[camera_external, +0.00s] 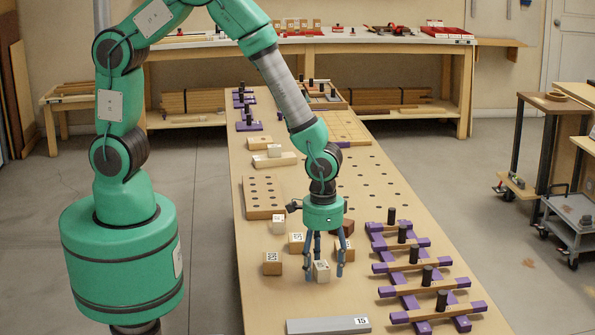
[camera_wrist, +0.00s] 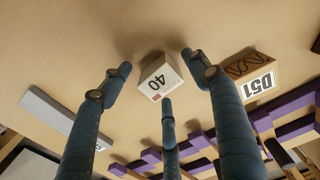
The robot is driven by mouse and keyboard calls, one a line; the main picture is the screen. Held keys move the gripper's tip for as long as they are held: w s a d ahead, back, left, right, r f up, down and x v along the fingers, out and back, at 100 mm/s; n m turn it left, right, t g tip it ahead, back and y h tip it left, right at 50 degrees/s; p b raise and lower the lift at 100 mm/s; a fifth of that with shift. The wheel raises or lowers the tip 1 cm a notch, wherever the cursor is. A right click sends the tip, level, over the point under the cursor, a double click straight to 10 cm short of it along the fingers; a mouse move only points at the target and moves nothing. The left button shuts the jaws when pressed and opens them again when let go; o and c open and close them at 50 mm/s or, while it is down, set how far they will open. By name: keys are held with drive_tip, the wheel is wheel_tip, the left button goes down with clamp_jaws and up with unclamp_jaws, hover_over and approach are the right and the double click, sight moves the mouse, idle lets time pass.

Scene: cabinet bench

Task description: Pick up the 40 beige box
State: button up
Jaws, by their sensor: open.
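The beige box marked 40 (camera_wrist: 153,80) sits on the bench, among the fingers of my gripper (camera_wrist: 160,74) in the wrist view. In the external view the box (camera_external: 321,272) stands near the front of the bench, below my gripper (camera_external: 324,266). My gripper has three blue-grey fingers and is open. They point down around the box, with gaps visible between the fingertips and the box in the wrist view. The front finger slightly overlaps the box's lower edge there, so I cannot tell if it touches.
Other small wooden boxes (camera_external: 272,264) stand left of my gripper. Purple-ended clamps (camera_external: 425,268) line the right side. A grey bar marked 15 (camera_external: 327,326) lies at the front edge.

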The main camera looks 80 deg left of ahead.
drive_tip(key=shift+f, duration=0.1)
idle(0.5)
drive_tip(key=c, duration=1.5)
